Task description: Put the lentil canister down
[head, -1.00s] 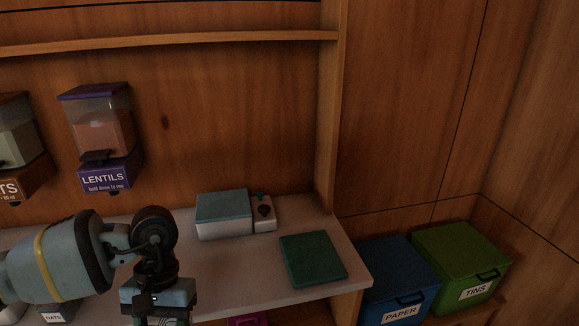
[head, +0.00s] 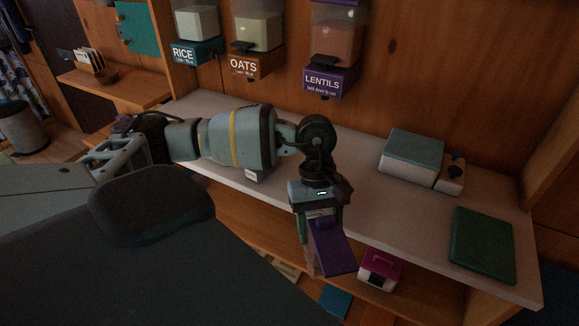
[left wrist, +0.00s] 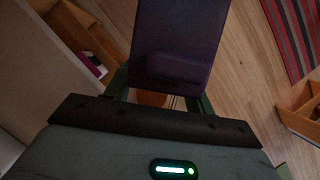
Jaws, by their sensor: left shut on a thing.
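My left gripper (head: 318,218) is shut on the lentil canister (head: 333,249), which has a purple lid. In the head view the canister hangs tilted in front of the counter's front edge. Its lid (left wrist: 178,45) fills the top middle of the left wrist view, with floor beyond it; a little orange-brown shows below the lid. Most of the canister's body is hidden. The pale counter (head: 395,205) has bare room behind and right of the gripper. My right gripper is not in view.
On the counter are a teal-lidded white box (head: 411,160) and a green flat slab (head: 482,245). A magenta-topped box (head: 380,269) sits lower, near the canister. Rice (head: 197,32), oats (head: 258,38) and lentils (head: 334,50) dispensers hang on the wall above.

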